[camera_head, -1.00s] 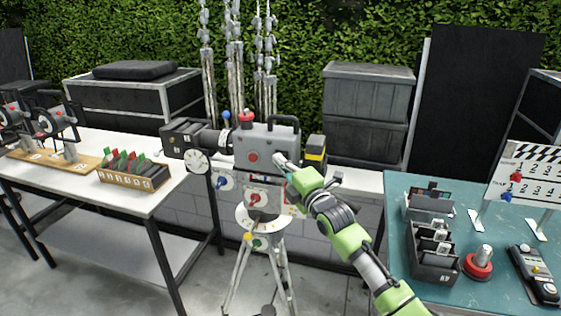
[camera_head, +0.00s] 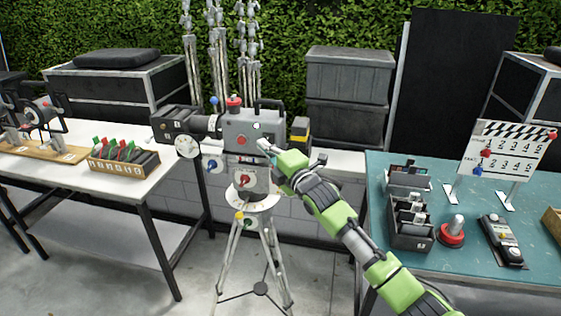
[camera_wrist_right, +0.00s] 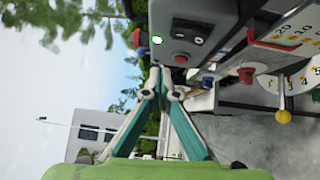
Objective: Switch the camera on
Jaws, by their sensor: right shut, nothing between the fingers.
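The grey film camera (camera_head: 237,128) stands on a tripod in the middle of the head view, with its lens end to the left. A red button (camera_head: 241,140) shows on its side. In the right wrist view, the camera body (camera_wrist_right: 185,22) has a lit green lamp (camera_wrist_right: 157,40), a small white-marked fitting (camera_wrist_right: 198,40) and a red button (camera_wrist_right: 181,58). My right gripper (camera_head: 264,147) is at the camera's lower right side. Its fingertips (camera_wrist_right: 161,76) are together and empty, close below the panel; contact cannot be told. My left gripper is out of view.
A white table (camera_head: 160,190) at left holds a wooden rack (camera_head: 125,167) of clips. A teal table (camera_head: 465,235) at right holds black bins (camera_head: 410,232), a red-based knob (camera_head: 451,236), a remote (camera_head: 502,240) and a clapperboard (camera_head: 507,150). Tripod legs (camera_head: 270,255) stand below the camera.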

